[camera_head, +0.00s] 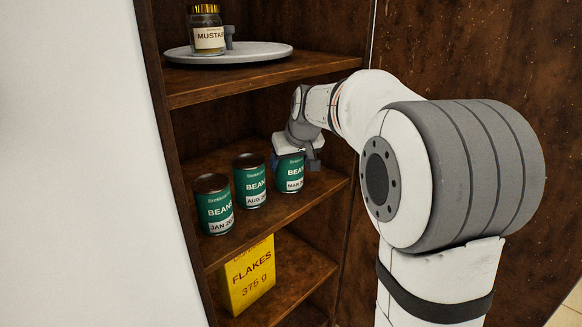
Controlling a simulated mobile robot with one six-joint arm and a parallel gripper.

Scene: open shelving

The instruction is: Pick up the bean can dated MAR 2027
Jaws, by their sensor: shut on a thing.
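Three green bean cans stand in a row on the middle shelf. The right can (289,174) has a date label that begins with MAR; the year is too small or covered to read. My gripper (297,157) is shut on this can from above and hides its top. The can is upright, and I cannot tell whether it touches the shelf. The middle can (250,181), with a label starting AUG, stands just to its left. The left can (214,205), labelled JAN, stands nearest the shelf's front left.
A mustard jar (207,39) stands on a grey round tray (262,50) on the upper shelf, above my gripper. A yellow flakes box (247,277) stands on the lower shelf. The shelf's right side wall is close beside the right can.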

